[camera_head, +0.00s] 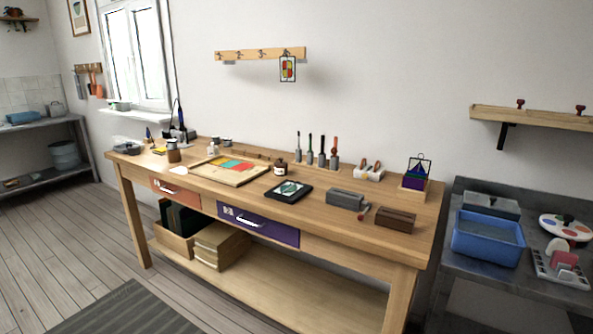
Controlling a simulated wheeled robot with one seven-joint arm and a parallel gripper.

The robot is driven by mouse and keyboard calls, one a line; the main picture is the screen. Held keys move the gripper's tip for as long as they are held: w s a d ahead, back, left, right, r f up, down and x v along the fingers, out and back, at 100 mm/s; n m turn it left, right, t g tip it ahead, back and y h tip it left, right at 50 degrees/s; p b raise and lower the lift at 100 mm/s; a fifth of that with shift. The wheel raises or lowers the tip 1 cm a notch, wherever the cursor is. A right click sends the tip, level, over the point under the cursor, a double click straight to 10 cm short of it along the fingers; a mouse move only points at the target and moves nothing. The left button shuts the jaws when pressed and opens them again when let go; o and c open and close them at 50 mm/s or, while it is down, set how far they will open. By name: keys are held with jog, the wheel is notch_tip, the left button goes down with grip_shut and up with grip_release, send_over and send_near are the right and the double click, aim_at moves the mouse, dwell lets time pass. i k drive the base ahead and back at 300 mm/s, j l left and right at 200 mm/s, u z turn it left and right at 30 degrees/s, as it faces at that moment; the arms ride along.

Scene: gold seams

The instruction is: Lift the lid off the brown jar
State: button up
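A small brown jar (174,154) with a dark top stands upright at the left part of the wooden workbench (349,219). A second small dark brown jar (281,168) with a pale label and a dark top stands near the middle of the bench, behind a black-framed piece. Both tops appear to sit on their jars, but they are too small to tell in detail. I cannot tell which of the two the task names. My gripper is not in view.
A wooden board with coloured panels (230,168) and a black-framed piece (288,190) lie near the second jar. Upright tools (322,152) stand behind. A grey box (345,199) and a brown box (395,220) are at right. Floor in front is clear except a mat (125,312).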

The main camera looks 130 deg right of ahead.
aim_at(280, 163)
jog(key=z, duration=4.95)
